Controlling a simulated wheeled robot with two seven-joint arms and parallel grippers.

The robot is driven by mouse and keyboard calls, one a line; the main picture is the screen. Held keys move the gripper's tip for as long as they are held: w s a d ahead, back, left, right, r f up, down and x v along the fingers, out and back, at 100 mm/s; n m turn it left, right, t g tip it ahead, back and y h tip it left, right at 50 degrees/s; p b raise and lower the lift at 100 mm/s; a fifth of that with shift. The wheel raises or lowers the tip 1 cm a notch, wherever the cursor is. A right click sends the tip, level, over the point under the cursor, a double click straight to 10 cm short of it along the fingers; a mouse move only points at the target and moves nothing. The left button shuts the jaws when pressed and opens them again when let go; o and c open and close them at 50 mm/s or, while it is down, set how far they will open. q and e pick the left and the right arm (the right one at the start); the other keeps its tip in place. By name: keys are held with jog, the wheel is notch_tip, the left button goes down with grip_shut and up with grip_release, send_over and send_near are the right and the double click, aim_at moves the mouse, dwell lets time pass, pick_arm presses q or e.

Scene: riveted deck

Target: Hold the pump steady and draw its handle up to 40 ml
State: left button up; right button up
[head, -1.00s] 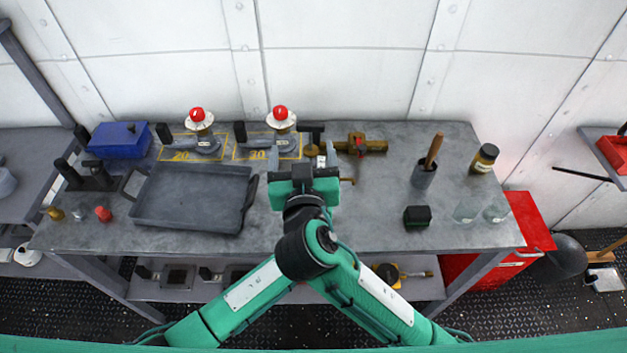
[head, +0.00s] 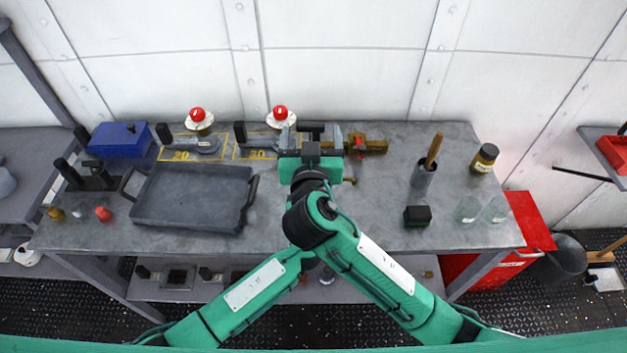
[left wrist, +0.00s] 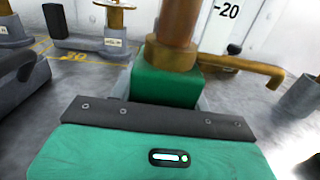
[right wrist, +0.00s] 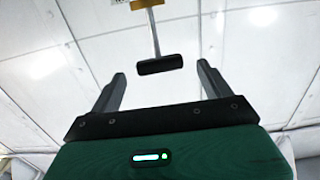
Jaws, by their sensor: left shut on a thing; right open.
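The pump shows in the left wrist view as a brass cylinder (left wrist: 172,45) above a green block, with a brass spout (left wrist: 250,70) to the right. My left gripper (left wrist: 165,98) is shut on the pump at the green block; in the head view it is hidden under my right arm. The pump's black bar handle (head: 312,127) shows behind my right gripper (head: 312,145). In the right wrist view the handle (right wrist: 160,64) lies between the open fingers, near their tips, with a thin rod running to a yellow plate. I cannot tell if the fingers touch it.
A grey tray (head: 190,195) and blue box (head: 120,140) stand left on the table. Two red-knobbed fixtures stand behind on yellow-marked places. A brass fitting (head: 367,145) is right of my gripper. A cup (head: 423,177), black-green block (head: 417,215), jar (head: 484,158) and glasses stand further right.

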aim_at(311, 127)
jog(key=shift+w+f, duration=0.1)
jog(key=shift+w, duration=1.75)
jog(key=c, duration=1.1)
jog(key=shift+o, duration=0.2)
jog(key=o, duration=1)
jog(key=shift+o, duration=0.2)
